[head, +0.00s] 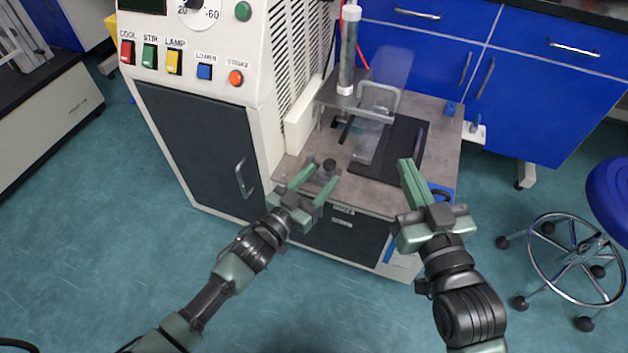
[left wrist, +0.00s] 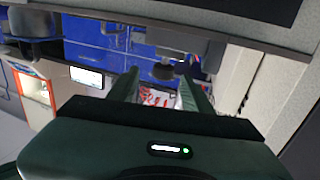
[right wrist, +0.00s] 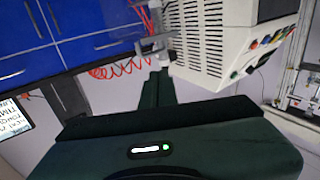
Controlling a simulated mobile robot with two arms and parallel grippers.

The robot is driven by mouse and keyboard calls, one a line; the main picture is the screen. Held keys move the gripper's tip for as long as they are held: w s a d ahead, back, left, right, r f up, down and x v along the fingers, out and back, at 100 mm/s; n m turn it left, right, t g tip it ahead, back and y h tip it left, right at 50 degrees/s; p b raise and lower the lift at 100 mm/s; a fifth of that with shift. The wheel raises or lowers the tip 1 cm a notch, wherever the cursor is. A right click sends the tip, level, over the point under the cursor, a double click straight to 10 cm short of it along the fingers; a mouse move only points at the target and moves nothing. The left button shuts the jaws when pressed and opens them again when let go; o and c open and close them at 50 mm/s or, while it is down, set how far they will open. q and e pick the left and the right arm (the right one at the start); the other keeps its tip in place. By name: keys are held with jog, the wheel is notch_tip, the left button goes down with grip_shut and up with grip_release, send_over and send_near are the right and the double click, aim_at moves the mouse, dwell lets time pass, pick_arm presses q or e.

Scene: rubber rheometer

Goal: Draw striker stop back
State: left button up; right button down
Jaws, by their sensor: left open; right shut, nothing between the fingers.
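A dark round knob (head: 329,165), which looks like the striker stop, stands at the front of the machine's bench top (head: 290,168). My left gripper (head: 317,176) is open, its green fingers pointing at the knob from the front. In the left wrist view, a dark knob (left wrist: 163,70) shows between and beyond the fingertips (left wrist: 163,82); I cannot tell whether either finger touches it. My right gripper (head: 405,165) is shut and empty over the front right of the bench top. Its closed fingers also show in the right wrist view (right wrist: 157,82).
A clear shield with a handle (head: 378,95) and an upright clear tube (head: 348,50) stand behind the knob. The white control cabinet (head: 215,55) is close on the left. Blue cupboards (head: 425,50) are behind. A blue stool (head: 610,190) is at the right.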

pick_arm(q)
jog(key=shift+v, duration=1.15)
pick_arm(e)
jog(key=f, duration=0.1)
jog(key=f+g, duration=0.1)
jog(key=f, duration=0.1)
jog(key=shift+s+d+f+g+h, duration=0.1)
jog(key=shift+s+d+g+h, duration=0.1)
jog(key=shift+d+g+h, duration=0.1)
